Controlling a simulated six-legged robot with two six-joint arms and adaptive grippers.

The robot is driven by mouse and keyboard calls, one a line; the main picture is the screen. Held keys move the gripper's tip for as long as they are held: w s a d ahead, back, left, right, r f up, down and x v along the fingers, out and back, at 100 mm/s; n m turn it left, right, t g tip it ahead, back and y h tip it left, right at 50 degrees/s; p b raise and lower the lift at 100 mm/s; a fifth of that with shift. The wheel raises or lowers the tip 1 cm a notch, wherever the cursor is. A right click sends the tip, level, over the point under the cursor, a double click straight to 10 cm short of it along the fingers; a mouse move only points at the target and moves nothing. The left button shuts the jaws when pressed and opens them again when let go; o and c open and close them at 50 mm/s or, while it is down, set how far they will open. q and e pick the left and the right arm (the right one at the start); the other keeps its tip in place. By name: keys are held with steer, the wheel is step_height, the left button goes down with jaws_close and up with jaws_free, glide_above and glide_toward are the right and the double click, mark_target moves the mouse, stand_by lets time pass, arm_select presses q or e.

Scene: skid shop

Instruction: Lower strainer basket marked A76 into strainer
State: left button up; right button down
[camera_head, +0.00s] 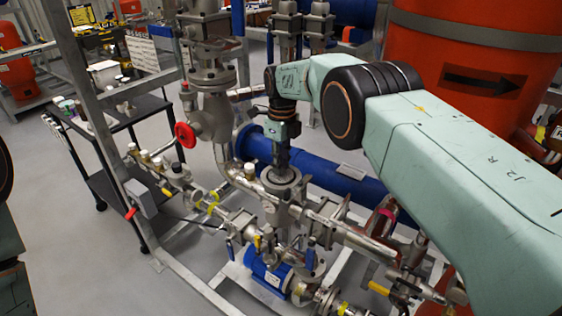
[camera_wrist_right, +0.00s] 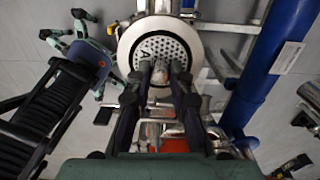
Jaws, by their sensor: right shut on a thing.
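The strainer (camera_head: 282,180) is a metal body with a round top opening in the pipework, in the middle of the head view. My right gripper (camera_head: 283,150) reaches straight down over it. In the right wrist view, the gripper's black fingers (camera_wrist_right: 160,78) are shut on a small metal part in front of a round perforated piece, the strainer basket (camera_wrist_right: 174,47). A dark letter A shows on the basket; the rest of the mark is hidden by the fingers. A pale ring surrounds the perforated face. I cannot tell how deep the basket sits. My left gripper is not in view.
A blue pipe (camera_head: 335,177) runs behind the strainer, and a blue pump (camera_head: 268,272) sits below. A valve with a red handwheel (camera_head: 186,134) stands to the left. A dark cart (camera_head: 108,180) is further left. A red tank (camera_head: 470,85) rises at right.

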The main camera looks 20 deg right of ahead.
steer(key=shift+f+b, duration=0.95)
steer(key=shift+f, duration=0.05)
stand_by(0.4)
steer(key=shift+f+b, duration=0.3)
steer(key=shift+f, duration=0.05)
steer(key=shift+f+b, duration=0.45)
steer(key=shift+b, duration=0.05)
stand_by(0.3)
steer(key=c, duration=1.1)
jaws_free()
steer(key=shift+c, duration=0.2)
steer(key=shift+o, duration=0.4)
steer(key=shift+o, duration=1.2)
steer(key=shift+r, duration=0.1)
